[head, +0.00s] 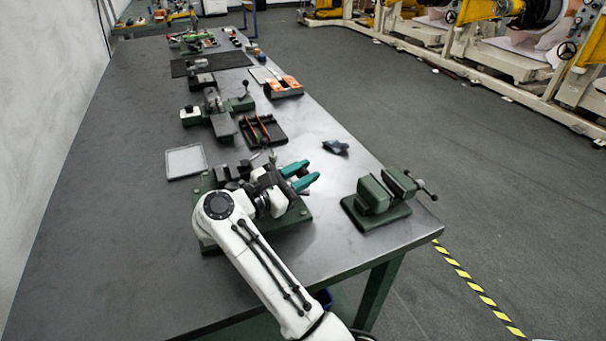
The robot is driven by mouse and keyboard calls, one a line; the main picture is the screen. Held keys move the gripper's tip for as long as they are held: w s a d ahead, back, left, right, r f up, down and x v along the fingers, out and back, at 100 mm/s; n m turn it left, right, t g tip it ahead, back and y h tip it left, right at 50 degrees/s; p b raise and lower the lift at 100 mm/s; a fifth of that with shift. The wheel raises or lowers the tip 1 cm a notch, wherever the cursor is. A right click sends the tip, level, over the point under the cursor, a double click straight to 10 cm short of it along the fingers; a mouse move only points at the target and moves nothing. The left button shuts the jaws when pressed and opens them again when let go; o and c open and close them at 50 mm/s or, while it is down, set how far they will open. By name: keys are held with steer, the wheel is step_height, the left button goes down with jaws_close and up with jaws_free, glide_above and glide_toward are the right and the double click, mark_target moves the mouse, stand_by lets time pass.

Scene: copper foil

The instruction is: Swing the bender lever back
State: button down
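The bender (296,217) is a green-based tool with dark blocks near the front middle of the bench, and my white arm crosses in front of it. A thin grey rod with a small knob (271,155) stands up behind its dark blocks; I cannot tell for sure whether it is the lever. My gripper (304,174) is over the right part of the bender. Its two teal fingers point right, with a gap between them and nothing seen in it. My wrist hides much of the bender's middle.
A green vise (374,194) stands to the right near the bench edge. A dark star-shaped knob (336,147) lies behind it. A tray with red-handled tools (263,131), a grey square plate (186,161) and another green tool (194,116) lie farther back. The bench's left side (95,215) is clear.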

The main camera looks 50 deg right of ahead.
steer(key=c, duration=0.9)
jaws_free()
steer(key=a, duration=0.3)
steer(key=w+a+b, duration=0.1)
steer(key=a, duration=0.3)
steer(key=w+a+b, duration=0.1)
steer(key=a, duration=0.2)
steer(key=shift+a, duration=0.35)
steer(key=shift+c, duration=0.2)
